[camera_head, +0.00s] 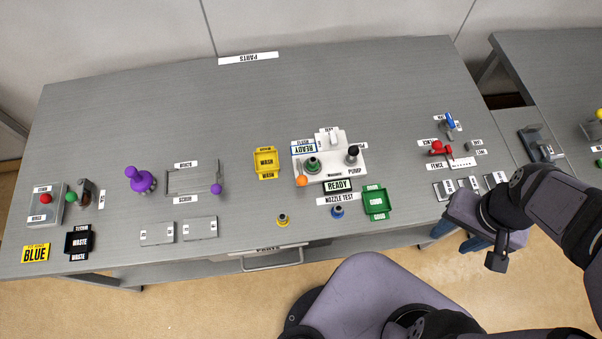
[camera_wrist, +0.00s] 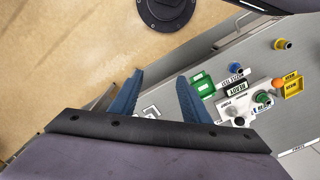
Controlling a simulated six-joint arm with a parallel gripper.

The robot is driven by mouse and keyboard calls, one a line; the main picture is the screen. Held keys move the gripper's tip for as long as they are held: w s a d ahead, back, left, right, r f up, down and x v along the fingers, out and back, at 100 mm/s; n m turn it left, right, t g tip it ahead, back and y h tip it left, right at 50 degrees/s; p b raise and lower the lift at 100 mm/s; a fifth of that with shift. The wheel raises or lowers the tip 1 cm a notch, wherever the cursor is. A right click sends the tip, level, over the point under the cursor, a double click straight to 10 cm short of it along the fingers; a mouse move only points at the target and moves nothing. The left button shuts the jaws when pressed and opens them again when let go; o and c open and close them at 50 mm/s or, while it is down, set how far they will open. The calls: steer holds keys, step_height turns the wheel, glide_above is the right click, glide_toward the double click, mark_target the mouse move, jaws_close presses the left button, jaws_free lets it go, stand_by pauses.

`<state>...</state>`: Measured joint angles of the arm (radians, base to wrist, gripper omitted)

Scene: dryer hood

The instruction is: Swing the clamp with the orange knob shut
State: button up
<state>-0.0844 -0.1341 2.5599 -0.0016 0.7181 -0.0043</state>
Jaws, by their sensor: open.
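The orange knob (camera_head: 301,181) of the clamp sits at the front left corner of a white test fixture (camera_head: 345,170) on the bench. The clamp's arm is too small to make out, so I cannot tell how far it is swung. A green-topped part (camera_head: 312,165) stands on the fixture close to the knob. In the wrist view the orange knob (camera_wrist: 277,83) shows at the right. My gripper (camera_wrist: 160,98) is open and empty, its blue fingers apart. In the head view my gripper (camera_head: 460,236) is at the bench's front right edge, well to the right of the fixture.
A green tray (camera_head: 376,203), a yellow wash tray (camera_head: 266,162) and blue (camera_head: 337,211) and yellow (camera_head: 283,220) nozzles surround the fixture. A black-knobbed pump (camera_head: 352,155) stands on its right. A red fence clamp (camera_head: 437,148) lies beyond my gripper. Bare bench lies between the fixture and fence.

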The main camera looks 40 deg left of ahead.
steer(key=s+a+f+n+g+h+b, duration=0.1)
steer(key=s+a+f+n, duration=0.2)
steer(key=a, duration=0.2)
steer(key=s+a+f+n+g+b, duration=0.1)
steer(key=s+a+f+n, duration=0.25)
steer(key=a, duration=0.25)
steer(key=n+t+b, duration=0.2)
steer(key=n+t, duration=0.2)
steer(key=n, duration=0.4)
glide_above(302, 179)
steer(key=s, duration=0.2)
steer(key=shift+w+a+f+y, duration=0.2)
steer(key=shift+w+f+y, duration=0.05)
steer(key=shift+f+y, duration=0.1)
steer(key=shift+w+d+f+p, duration=0.1)
steer(key=shift+w+f+p, duration=0.15)
steer(key=shift+f, duration=0.9)
steer(key=shift+w+f+p, duration=0.2)
steer(key=shift+f+p, duration=0.2)
steer(key=shift+f, duration=0.8)
steer(key=shift+w+d+f+p, duration=0.1)
steer(key=shift+w+f+p, duration=0.15)
steer(key=shift+f, duration=0.9)
jaws_close()
